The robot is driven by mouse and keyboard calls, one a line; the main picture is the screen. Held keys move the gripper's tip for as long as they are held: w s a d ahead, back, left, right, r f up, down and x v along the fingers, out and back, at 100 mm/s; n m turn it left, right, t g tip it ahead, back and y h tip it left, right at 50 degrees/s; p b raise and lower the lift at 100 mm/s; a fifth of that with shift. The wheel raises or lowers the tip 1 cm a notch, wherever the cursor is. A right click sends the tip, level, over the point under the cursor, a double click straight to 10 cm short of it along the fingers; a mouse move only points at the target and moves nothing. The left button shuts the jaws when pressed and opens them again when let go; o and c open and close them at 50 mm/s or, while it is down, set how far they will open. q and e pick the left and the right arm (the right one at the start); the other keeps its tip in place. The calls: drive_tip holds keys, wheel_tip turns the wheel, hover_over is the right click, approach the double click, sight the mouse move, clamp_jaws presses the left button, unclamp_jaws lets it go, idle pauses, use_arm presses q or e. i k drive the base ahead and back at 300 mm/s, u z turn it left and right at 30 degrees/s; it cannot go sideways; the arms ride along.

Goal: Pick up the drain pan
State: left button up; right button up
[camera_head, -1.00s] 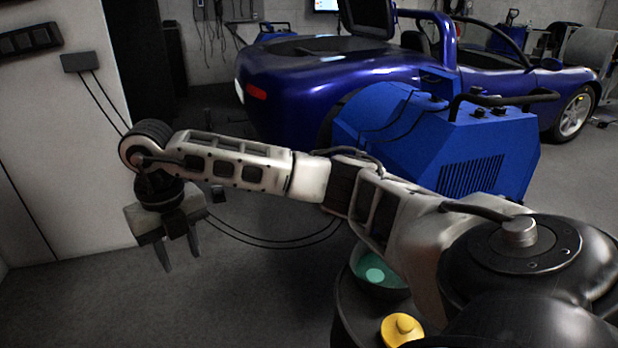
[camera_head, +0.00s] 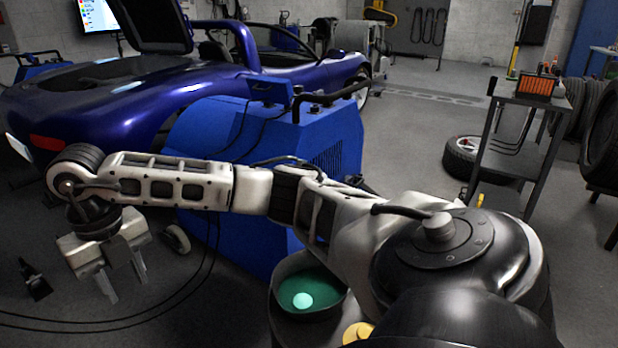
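I cannot make out a drain pan in the head view. My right gripper (camera_head: 126,291) hangs at the lower left, fingers pointing down. Its two fingers are apart, with nothing between them. It is above the floor, in front of and to the left of the blue machine. The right arm reaches across the lower part of the view and hides some of the floor and the machine's lower part. My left gripper is not in view.
The blue machine (camera_head: 220,125) stands in the middle, with the blue car (camera_head: 130,95) behind. At right is a grey cart (camera_head: 545,118) carrying an orange box (camera_head: 537,86). A wheel (camera_head: 466,153) lies beside it, and tires (camera_head: 605,140) stand farther right. Floor right of the machine is open.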

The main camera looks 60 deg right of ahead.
sight(297, 261)
drive_tip(key=z, duration=0.25)
drive_tip(key=i, duration=1.15)
drive_tip(key=z, duration=0.7)
drive_tip(key=i, duration=0.4)
drive_tip(key=z, duration=1.8)
